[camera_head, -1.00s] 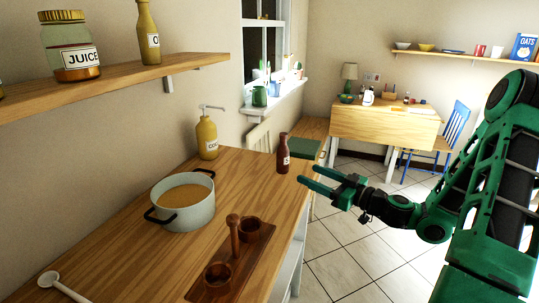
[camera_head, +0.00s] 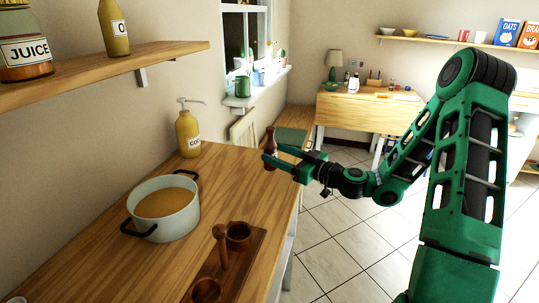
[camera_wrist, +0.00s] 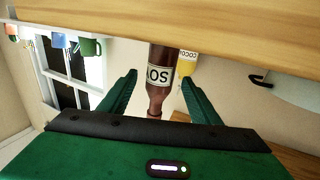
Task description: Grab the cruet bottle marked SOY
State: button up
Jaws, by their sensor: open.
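The dark red-brown SOY bottle (camera_head: 270,138) stands upright near the far right end of the wooden counter. In the wrist view the bottle (camera_wrist: 160,60) appears upside down, with its pale label partly readable as SO. My gripper (camera_head: 272,153) is open, with its green fingers reaching in from the right at the bottle. In the wrist view my gripper (camera_wrist: 158,82) has one finger on each side of the bottle, with gaps visible between fingers and glass. In the head view the fingers partly hide the bottle's lower body.
A yellow pump bottle (camera_head: 188,135) stands behind and left on the counter (camera_head: 110,250). A pot (camera_head: 163,225) of orange-brown liquid and a wooden rack (camera_head: 240,262) with cups are nearer. A wall shelf (camera_head: 100,76) holds a JUICE jar (camera_head: 24,45). The counter around the bottle looks clear.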

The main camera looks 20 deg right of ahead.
aim_at(276, 152)
jog(key=shift+x, duration=1.75)
jog(key=shift+r, duration=0.2)
jog(key=c, duration=1.3)
jog(key=shift+o, duration=0.2)
jog(key=shift+d, duration=0.1)
